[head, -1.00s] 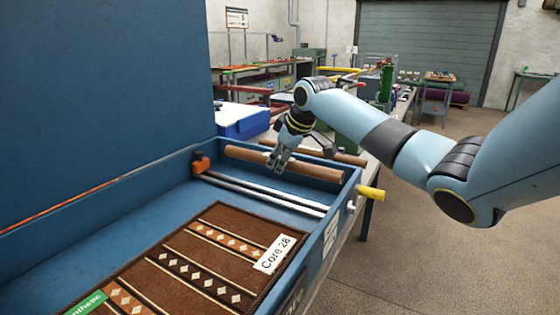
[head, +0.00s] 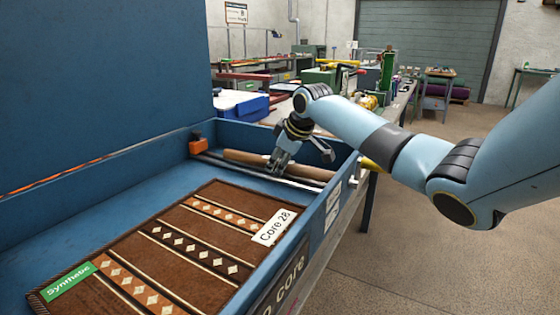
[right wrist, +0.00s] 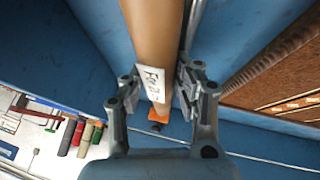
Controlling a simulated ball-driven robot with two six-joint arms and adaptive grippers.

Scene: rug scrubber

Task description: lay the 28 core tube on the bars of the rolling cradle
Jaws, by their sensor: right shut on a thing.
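The brown core tube (head: 240,157) lies lengthwise along the bars of the rolling cradle (head: 220,166) at the far end of the blue tray. My right gripper (head: 277,168) is shut around its middle from above. In the right wrist view the tube (right wrist: 153,35) runs between the two fingers (right wrist: 155,88) and carries a white label (right wrist: 152,84), too blurred to read surely. Cradle bars (right wrist: 194,18) show beside the tube there. The tube hides part of the cradle; I cannot tell whether it touches both bars. My left gripper is out of view.
A brown patterned rug (head: 200,235) with a white "Core 28" card (head: 272,228) and a green "Synthetic" card (head: 68,282) lies in front of the cradle. An orange block (head: 197,144) stands at the cradle's left end. Blue tray walls (head: 335,205) enclose it.

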